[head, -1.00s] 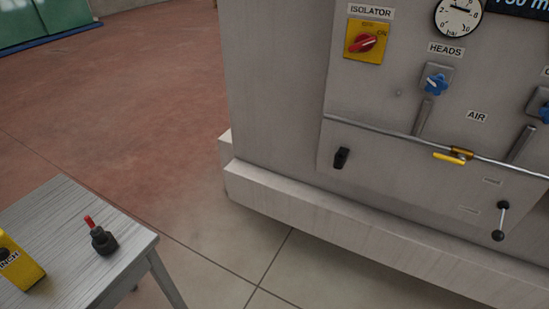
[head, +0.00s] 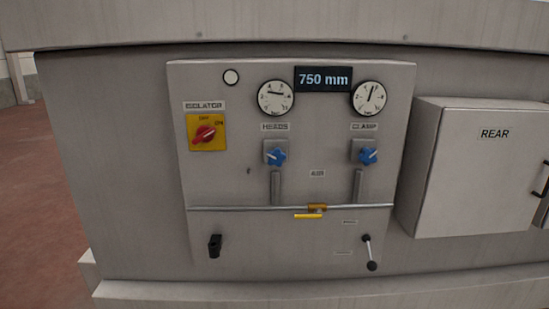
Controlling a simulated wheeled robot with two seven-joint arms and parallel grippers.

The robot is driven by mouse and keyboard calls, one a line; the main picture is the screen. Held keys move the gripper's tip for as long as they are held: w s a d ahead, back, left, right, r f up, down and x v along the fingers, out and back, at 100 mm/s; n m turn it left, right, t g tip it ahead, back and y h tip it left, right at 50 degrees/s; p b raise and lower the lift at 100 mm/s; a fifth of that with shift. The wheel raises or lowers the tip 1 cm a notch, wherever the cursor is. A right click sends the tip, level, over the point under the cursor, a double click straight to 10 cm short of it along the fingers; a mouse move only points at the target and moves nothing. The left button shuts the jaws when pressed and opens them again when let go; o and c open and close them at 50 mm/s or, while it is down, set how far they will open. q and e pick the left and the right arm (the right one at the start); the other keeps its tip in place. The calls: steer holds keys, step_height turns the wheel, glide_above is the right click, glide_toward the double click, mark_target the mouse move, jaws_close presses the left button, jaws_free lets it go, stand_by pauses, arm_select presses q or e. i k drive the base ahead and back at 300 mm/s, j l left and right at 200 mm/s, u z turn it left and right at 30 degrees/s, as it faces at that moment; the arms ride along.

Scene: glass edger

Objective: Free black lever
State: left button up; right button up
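Two dark controls sit low on the grey control panel (head: 230,175). At the lower right is a lever (head: 368,253) with a metal rod hanging nearly straight down and a black ball knob at its lower end. Two small labels beside it are too small to read. At the lower left is a small black latch-like handle (head: 215,245), upright against the panel. I cannot tell which of the two is the black lever. Neither of my grippers is in view, and nothing touches either control.
A yellow-handled valve (head: 308,215) sits on a thin horizontal pipe (head: 240,208) above both controls. Higher up are a red isolator switch (head: 205,134), blue knobs (head: 277,156), gauges and a 750 mm display (head: 323,78). A REAR box (head: 480,180) juts out at right.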

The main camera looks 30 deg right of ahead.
mark_target(372, 265)
steer(key=z, duration=1.75)
